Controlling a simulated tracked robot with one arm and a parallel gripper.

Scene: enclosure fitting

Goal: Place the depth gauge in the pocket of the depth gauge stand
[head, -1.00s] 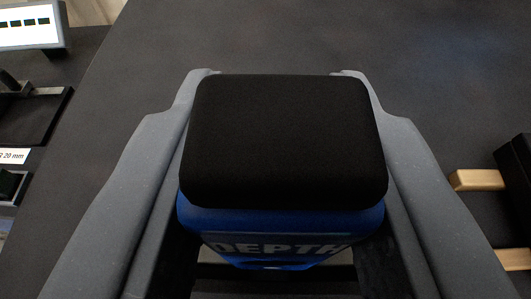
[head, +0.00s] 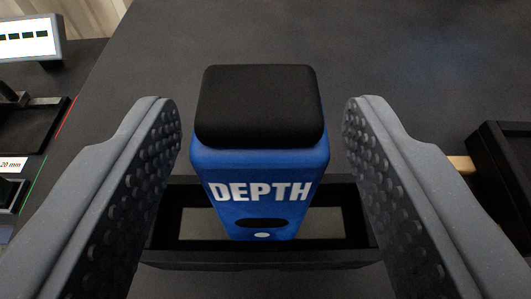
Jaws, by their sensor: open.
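The depth gauge (head: 258,165) is blue with a black top and the word DEPTH on its front. It stands upright, or nearly so, in the pocket of the dark depth gauge stand (head: 260,259), whose rim shows around its lower part. The pocket has bare floor to the left and right of the gauge. Whether its base rests fully on the floor is hard to tell. My gripper (head: 262,125) is open, with one studded finger on each side of the gauge and a clear gap to both.
A black tray or box (head: 505,165) stands at the right, with a piece of light wood (head: 462,164) beside it. At the left are a display (head: 30,38), a dark fixture and a label reading 20 mm (head: 12,164). The dark surface behind the gauge is clear.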

